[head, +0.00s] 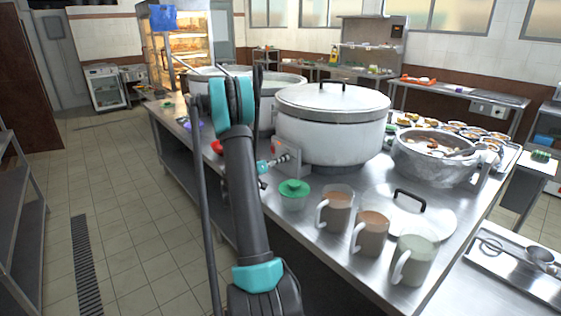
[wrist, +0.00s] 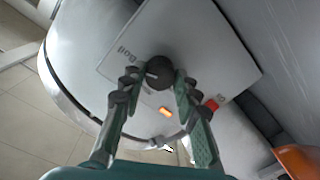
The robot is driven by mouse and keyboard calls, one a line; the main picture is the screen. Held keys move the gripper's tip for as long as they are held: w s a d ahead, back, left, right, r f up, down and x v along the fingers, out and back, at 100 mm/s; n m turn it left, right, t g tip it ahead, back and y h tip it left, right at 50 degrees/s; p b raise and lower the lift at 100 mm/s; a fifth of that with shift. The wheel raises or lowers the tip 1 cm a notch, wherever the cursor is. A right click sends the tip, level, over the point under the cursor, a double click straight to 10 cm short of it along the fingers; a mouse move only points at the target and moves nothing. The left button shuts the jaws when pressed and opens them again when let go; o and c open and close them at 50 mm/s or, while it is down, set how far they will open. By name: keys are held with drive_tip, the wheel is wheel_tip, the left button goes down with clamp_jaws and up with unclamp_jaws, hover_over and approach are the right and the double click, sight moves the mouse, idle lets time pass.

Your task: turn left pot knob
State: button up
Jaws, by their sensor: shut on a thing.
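In the wrist view my gripper (wrist: 159,82) has its two green-grey fingers around a round black knob (wrist: 158,69), one on each side, closed on it. The knob has a light pointer mark and sits on a grey panel (wrist: 190,35) with the word "Boil" to its left. An orange light (wrist: 166,112) and a red one (wrist: 211,104) show below it.
A white lidded pot (head: 333,135) stands right of the left pot on the steel counter (head: 330,257). Several mugs, a green-lidded cup (head: 294,194), a loose lid (head: 425,214) and a steel bowl (head: 434,168) crowd the counter. The tiled floor on the left is clear.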

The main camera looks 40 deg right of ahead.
idle(0.4)
drive_tip(key=o, duration=1.2)
drive_tip(key=shift+c, duration=0.2)
drive_tip(key=shift+a, duration=0.1)
drive_tip(key=s+a, duration=0.1)
drive_tip(key=a, duration=1)
drive_tip(key=shift+s+a, duration=0.2)
drive_tip(key=shift+a, duration=0.2)
drive_tip(key=shift+r, duration=0.1)
